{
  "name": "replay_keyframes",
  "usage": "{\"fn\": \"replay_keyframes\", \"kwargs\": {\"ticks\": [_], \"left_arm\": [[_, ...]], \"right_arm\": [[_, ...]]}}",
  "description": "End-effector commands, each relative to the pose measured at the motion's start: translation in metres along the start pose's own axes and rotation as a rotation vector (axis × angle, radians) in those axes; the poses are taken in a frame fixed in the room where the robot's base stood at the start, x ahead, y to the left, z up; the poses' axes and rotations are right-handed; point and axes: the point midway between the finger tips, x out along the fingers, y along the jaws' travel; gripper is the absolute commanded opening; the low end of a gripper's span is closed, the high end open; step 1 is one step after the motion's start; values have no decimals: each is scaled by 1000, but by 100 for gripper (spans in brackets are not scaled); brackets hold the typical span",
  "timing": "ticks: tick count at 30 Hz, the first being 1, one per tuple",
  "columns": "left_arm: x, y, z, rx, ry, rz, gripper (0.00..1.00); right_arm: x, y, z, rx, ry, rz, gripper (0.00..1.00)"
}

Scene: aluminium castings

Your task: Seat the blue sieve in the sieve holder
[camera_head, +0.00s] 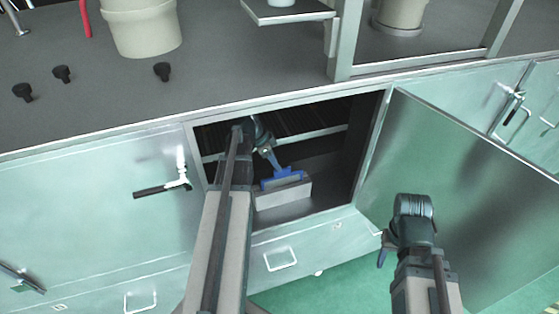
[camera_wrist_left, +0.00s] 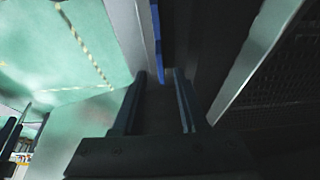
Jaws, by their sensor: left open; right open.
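The blue sieve (camera_head: 268,184) is inside the open cabinet, at the top of a pale grey block that looks like the sieve holder (camera_head: 284,195). I cannot tell whether the sieve sits fully down in it. My left gripper (camera_head: 272,160) reaches into the cabinet just above the sieve and is open. In the left wrist view, a thin blue edge of the sieve (camera_wrist_left: 157,38) shows just beyond the gap between the parted fingers of my left gripper (camera_wrist_left: 160,75).
The cabinet door (camera_head: 455,165) stands open to the right. Dark slatted racking (camera_head: 300,120) lies at the back inside. A grey worktop (camera_head: 230,60) with a beige bucket (camera_head: 143,28) is above. Green floor (camera_head: 335,290) is free below.

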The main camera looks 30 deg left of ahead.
Motion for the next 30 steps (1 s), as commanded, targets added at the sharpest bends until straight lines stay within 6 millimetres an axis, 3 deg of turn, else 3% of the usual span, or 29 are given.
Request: {"fn": "replay_keyframes", "kwargs": {"ticks": [1,5,17,20,22,27,30], "left_arm": [[-13,0,-2,0,0,0,42],[-22,0,-1,0,0,0,42],[-20,6,-4,-2,-6,6,42],[-10,31,-20,-20,-38,27,42],[0,61,-38,-46,-80,48,42],[23,154,-75,-134,-221,65,42],[31,206,-87,-187,-302,42,42]], "right_arm": [[-13,1,1,1,0,0,50],[-20,2,1,4,0,-1,50],[-20,2,1,5,0,-1,50],[-20,2,1,4,0,-1,50],[-20,2,1,4,0,-1,50],[-20,2,1,4,0,-1,50],[-20,2,1,4,0,-1,50]]}}
